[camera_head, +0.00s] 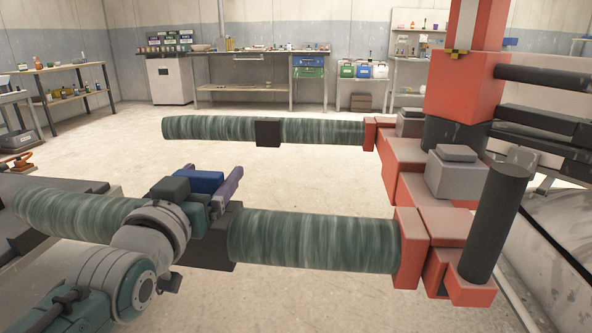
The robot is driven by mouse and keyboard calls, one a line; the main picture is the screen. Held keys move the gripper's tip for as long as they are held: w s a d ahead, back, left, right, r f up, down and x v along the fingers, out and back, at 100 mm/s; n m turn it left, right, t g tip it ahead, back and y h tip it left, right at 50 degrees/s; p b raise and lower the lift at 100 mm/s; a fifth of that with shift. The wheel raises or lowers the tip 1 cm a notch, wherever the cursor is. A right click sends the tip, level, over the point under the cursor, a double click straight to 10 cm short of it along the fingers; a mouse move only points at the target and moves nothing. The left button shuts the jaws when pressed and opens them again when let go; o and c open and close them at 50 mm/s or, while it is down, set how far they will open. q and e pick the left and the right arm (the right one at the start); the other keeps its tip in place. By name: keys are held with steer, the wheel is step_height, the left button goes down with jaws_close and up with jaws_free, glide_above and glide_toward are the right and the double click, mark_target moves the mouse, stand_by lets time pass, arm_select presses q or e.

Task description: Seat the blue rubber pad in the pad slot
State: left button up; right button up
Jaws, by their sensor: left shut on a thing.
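My left arm comes in from the lower left, and my left gripper (217,192) is shut on the blue rubber pad (205,181). The pad shows as a blue block, partly covered by the gripper. It is in front of or above a black block (222,243) in the middle of the near green streaked bar; I cannot tell whether they touch. I cannot make out the pad slot; my gripper and wrist cover part of that area. My right gripper is not in view.
The near green bar (315,240) and a far one (325,131), with its own black block (268,132), reach left from a red frame (408,175). A grey surface (58,187) lies at left. Open floor lies between the bars and the back benches.

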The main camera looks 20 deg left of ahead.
arm_select(q)
steer(key=shift+f+b, duration=0.45)
steer(key=shift+f, duration=0.15)
steer(key=o, duration=1.3)
steer(key=shift+s, duration=0.15)
steer(key=p+v, duration=0.3)
steer(key=v, duration=0.6)
steer(key=shift+s+d+r, duration=0.15)
steer(key=shift+s, duration=0.1)
